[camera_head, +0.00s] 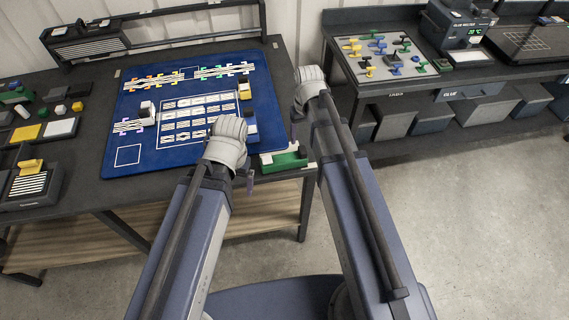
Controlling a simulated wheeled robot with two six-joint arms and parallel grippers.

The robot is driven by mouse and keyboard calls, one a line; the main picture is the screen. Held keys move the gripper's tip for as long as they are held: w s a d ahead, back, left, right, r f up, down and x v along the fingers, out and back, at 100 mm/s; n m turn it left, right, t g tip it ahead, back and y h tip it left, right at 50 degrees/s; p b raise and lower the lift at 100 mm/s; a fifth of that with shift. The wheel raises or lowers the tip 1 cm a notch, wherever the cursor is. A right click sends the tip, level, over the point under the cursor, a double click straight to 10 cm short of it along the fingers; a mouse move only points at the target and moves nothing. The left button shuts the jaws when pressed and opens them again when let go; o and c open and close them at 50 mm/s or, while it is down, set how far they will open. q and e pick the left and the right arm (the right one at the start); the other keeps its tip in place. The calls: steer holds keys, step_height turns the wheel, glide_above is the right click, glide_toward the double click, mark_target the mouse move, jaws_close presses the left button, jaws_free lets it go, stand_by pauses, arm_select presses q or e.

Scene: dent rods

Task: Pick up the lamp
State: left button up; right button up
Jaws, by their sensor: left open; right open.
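I cannot pick out the lamp for certain. A blue mat (130,165) on the left table carries rows of small labelled pieces with coloured tips. Small upright blocks stand on it: a white and yellow one (244,90), a blue and yellow one (250,122) and a white and dark one (147,108). My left gripper (249,182) is open near the mat's front right corner, mostly hidden by its wrist. My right gripper (295,126) is open at the table's right edge, beside the mat. I see nothing held in either.
A green tray (284,160) with a white block sits at the table's front right corner. Dark stands and coloured blocks fill the left side. A second bench holds a grey board (390,58) with coloured pieces and a dark machine (455,25). The floor (480,220) at right is clear.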

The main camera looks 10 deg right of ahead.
mark_target(303, 149)
arm_select(q)
steer(key=shift+f, duration=0.65)
arm_select(e)
steer(key=shift+f, duration=0.7)
arm_select(q)
steer(key=shift+f+b, duration=0.1)
steer(key=shift+b, duration=0.3)
arm_select(e)
steer(key=shift+f, duration=0.1)
step_height(303, 149, down, 5)
steer(key=b, duration=0.5)
arm_select(q)
step_height(303, 149, down, 5)
arm_select(e)
jaws_close()
